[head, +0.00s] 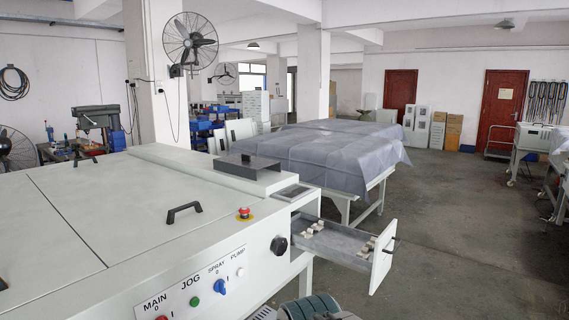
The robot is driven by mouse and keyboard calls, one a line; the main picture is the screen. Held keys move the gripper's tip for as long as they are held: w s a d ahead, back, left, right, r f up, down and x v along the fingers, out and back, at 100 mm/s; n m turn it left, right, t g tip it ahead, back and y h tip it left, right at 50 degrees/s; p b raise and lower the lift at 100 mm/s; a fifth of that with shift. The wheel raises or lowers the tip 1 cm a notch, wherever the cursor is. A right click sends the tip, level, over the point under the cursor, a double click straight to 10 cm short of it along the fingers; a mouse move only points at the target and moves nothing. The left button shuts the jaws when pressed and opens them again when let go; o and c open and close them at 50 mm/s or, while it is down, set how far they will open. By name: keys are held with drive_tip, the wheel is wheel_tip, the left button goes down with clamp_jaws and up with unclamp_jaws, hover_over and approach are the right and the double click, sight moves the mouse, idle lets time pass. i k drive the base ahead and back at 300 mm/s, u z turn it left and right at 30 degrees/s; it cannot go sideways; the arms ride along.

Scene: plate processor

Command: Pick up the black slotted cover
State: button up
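Part of what seems to be my own arm shows at the bottom edge, well below and in front of the cover. My gripper's fingers are not in view, and nothing touches the cover.
Black handles (184,212) and a red emergency button (244,214) stand up from the machine. A drawer (340,241) with small light pieces juts out at the right front. A draped table (310,155) stands behind. The floor at right (470,235) is clear.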

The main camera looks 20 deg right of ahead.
sight(246, 163)
drive_tip(key=z, duration=1)
drive_tip(key=k, duration=1.05)
drive_tip(key=z, duration=1.15)
drive_tip(key=i, duration=1.5)
drive_tip(key=u, duration=0.2)
drive_tip(key=i, duration=1.5)
drive_tip(key=u, duration=0.3)
drive_tip(key=i, duration=1.55)
drive_tip(key=u, duration=0.4)
drive_tip(key=i, duration=1.65)
drive_tip(key=u, duration=0.35)
